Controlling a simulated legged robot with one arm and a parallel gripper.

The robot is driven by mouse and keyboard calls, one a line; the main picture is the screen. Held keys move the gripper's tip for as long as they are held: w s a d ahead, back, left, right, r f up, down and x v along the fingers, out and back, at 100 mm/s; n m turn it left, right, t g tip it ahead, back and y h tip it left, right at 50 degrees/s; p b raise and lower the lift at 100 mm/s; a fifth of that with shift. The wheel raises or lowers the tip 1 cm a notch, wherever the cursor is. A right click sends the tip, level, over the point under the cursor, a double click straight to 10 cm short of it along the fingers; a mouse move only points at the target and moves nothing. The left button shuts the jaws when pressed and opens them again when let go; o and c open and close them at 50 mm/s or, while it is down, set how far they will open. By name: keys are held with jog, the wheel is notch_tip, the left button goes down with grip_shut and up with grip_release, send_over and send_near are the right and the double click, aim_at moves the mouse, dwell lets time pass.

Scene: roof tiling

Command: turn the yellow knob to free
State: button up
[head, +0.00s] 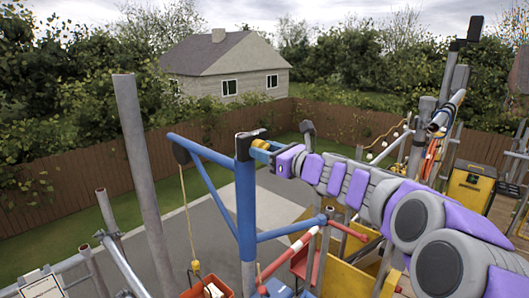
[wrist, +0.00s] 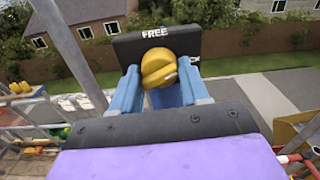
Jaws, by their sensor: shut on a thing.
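The yellow knob (wrist: 155,62) sits on a black plate (wrist: 112,50) in the wrist view. The plate carries the white word FREE above the knob, and a small white marking at its right, too small to read. A pale mark shows on the knob's right side. My gripper (wrist: 158,70) has its light blue fingers on both sides of the knob and is shut on it. In the head view my gripper (head: 265,148) reaches the black housing (head: 250,138) at the top of a blue post (head: 247,215); the knob is mostly hidden there.
A blue hoist arm (head: 212,155) with a pulley and rope (head: 188,220) extends left from the post. An orange bucket (head: 207,290) is below. A grey scaffold pole (head: 143,180) stands at left. A yellow-black box (head: 468,190) stands at right.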

jog(key=shift+f+n+b, duration=0.3)
jog(key=shift+f+n, duration=0.1)
dwell(1.9)
jog(key=o, duration=1)
jog(key=shift+d+r, duration=0.1)
jog(key=shift+r, duration=0.2)
jog(key=b+v, duration=0.1)
jog(key=v, duration=1.6)
jog(key=shift+d+b, duration=0.2)
jog(key=shift+b, duration=0.15)
jog(key=shift+s+f, duration=0.1)
jog(key=shift+c, duration=0.4)
